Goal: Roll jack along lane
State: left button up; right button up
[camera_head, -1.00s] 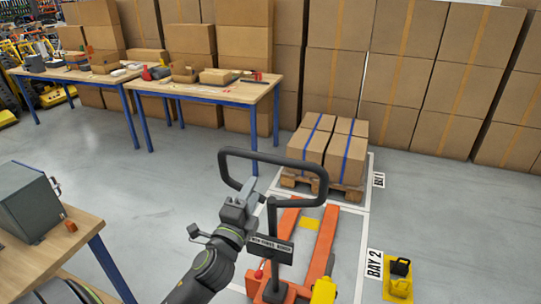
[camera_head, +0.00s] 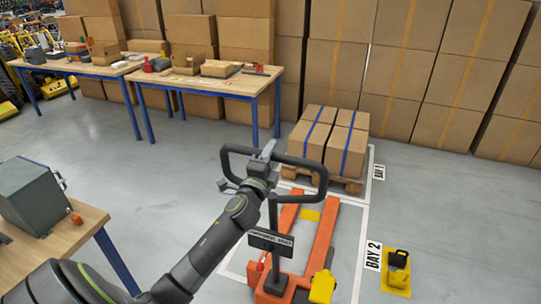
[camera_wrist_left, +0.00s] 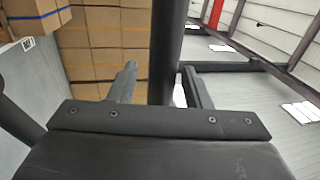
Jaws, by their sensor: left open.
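The orange pallet jack (camera_head: 322,245) stands in the marked lane, its two forks pointing at the loaded pallet. Its black loop handle (camera_head: 322,182) rises on a dark post above a small label plate. My left gripper (camera_head: 268,150) is at the top bar of the loop, fingers open. In the left wrist view a dark bar of the handle (camera_wrist_left: 166,45) runs between the two fingers (camera_wrist_left: 158,75); whether they touch it I cannot tell. A wooden pallet (camera_head: 352,186) with strapped cartons (camera_head: 346,147) sits in Bay 1. My right gripper is out of view.
White lines frame the lane, with a Bay 1 sign (camera_head: 379,172) and a Bay 2 sign (camera_head: 373,256). A yellow block with a black top (camera_head: 397,270) stands right of the lane. Workbenches (camera_head: 205,84) and stacked cartons line the back. A bench with a grey box (camera_head: 33,200) is at left.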

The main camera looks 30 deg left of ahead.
pick_arm(q)
grip_shut()
jog(key=shift+w, duration=0.1)
